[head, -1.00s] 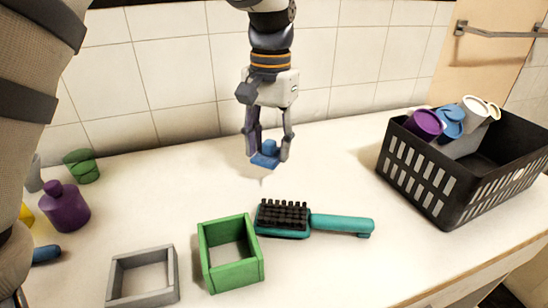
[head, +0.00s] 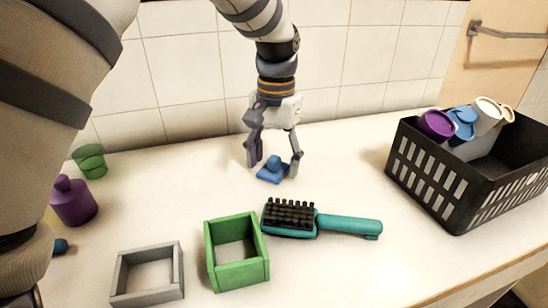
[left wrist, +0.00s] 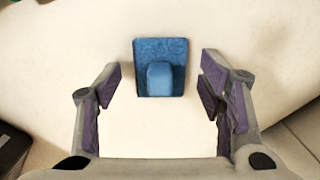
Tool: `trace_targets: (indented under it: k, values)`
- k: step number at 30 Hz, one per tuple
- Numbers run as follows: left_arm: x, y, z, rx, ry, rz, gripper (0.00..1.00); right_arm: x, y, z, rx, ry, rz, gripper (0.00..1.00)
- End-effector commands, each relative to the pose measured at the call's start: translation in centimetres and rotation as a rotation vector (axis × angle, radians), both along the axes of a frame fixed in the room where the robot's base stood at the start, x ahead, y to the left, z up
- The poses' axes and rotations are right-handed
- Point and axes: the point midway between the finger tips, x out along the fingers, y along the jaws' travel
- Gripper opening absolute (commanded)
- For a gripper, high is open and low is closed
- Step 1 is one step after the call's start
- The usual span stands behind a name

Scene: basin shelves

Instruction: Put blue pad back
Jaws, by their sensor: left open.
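The blue pad (head: 272,171) is a small flat blue square with a raised blue knob. It lies on the white counter behind the brush. In the left wrist view the pad (left wrist: 160,84) sits between and just beyond the fingertips, apart from both. My left gripper (head: 274,170) is open around the pad's knob, close to the counter; its purple-padded fingers also show in the left wrist view (left wrist: 160,92). My right gripper is not in view.
A teal brush (head: 345,224) with black bristles lies in front of the pad. A green square frame (head: 240,274) and a grey one (head: 148,295) stand at the front. A black basket (head: 440,190) holds several items at right. A purple bottle (head: 73,204) and green cup (head: 89,160) stand left.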

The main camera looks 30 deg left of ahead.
Motion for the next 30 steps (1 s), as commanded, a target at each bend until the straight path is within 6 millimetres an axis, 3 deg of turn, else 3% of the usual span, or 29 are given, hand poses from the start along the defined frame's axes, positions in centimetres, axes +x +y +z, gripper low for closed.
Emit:
trace_targets:
  k: [4,12,17,21,30]
  values:
    - [0.1,0.0,1.2,0.000,-0.003,0.000,0.63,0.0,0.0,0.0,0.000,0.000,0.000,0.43]
    - [0.6,0.0,8.4,0.000,-0.006,-0.001,0.63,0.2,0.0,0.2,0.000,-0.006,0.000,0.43]
    - [0.7,0.1,11.3,0.000,-0.002,-0.002,0.63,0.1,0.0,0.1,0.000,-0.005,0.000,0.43]
    - [0.7,0.1,12.3,0.000,0.001,-0.002,0.63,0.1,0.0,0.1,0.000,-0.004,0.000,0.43]
    - [0.7,0.1,12.3,0.000,0.001,-0.002,0.63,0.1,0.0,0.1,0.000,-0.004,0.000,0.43]
